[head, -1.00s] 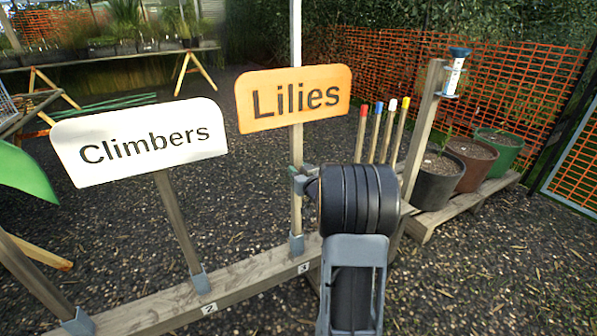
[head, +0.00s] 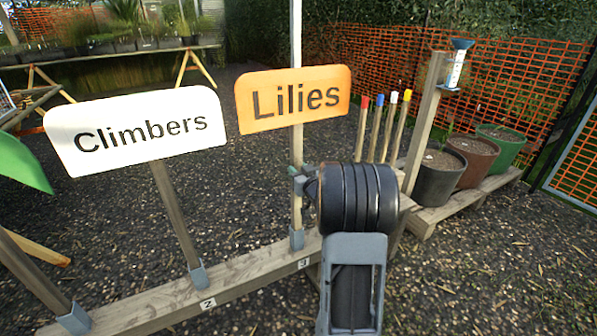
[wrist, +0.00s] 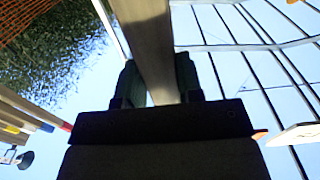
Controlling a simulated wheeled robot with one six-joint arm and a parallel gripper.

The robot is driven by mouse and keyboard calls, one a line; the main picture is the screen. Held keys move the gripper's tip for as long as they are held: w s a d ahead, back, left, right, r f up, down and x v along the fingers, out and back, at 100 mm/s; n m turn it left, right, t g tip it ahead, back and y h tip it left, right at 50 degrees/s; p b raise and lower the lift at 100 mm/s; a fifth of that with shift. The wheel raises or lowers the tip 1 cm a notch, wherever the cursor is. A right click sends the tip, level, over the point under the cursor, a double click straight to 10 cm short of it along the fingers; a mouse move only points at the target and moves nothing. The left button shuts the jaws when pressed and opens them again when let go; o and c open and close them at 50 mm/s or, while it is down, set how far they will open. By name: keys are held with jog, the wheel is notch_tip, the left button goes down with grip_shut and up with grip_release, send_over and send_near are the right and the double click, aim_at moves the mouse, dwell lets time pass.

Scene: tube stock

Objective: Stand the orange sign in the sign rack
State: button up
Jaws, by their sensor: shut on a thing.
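The orange sign (head: 293,97), lettered "Lilies", stands upright on a wooden post (head: 297,205). My gripper (head: 302,180) is shut on this post about midway up. In the wrist view the post (wrist: 148,45) runs between the two fingers of my gripper (wrist: 158,82). The sign rack (head: 255,272) is a low wooden beam with grey sockets and number plates. The post's lower end meets the grey socket (head: 297,239) beside number 3; how deep it sits I cannot tell. My arm hides part of the beam to the right.
A white "Climbers" sign (head: 140,130) stands in the socket at number 2. A green sign (head: 22,167) shows at the left edge. Coloured-tipped stakes (head: 375,130), a wooden post with a rain gauge (head: 456,68) and large pots (head: 470,160) stand to the right.

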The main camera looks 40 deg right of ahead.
jog(key=shift+f, duration=0.15)
dwell(0.3)
jog(key=shift+f+b, duration=0.4)
jog(key=shift+b, duration=0.1)
jog(key=o, duration=1.1)
jog(key=shift+f, duration=0.1)
jog(key=shift+s+a+p, duration=0.3)
jog(key=shift+s+p, duration=0.3)
jog(key=shift+s, duration=1.7)
jog(key=shift+s+a+p, duration=0.35)
jog(key=shift+s+p, duration=0.3)
jog(key=shift+s, duration=1.6)
jog(key=shift+s+a+p, duration=0.3)
jog(key=shift+s+p, duration=0.3)
jog(key=shift+s, duration=1.7)
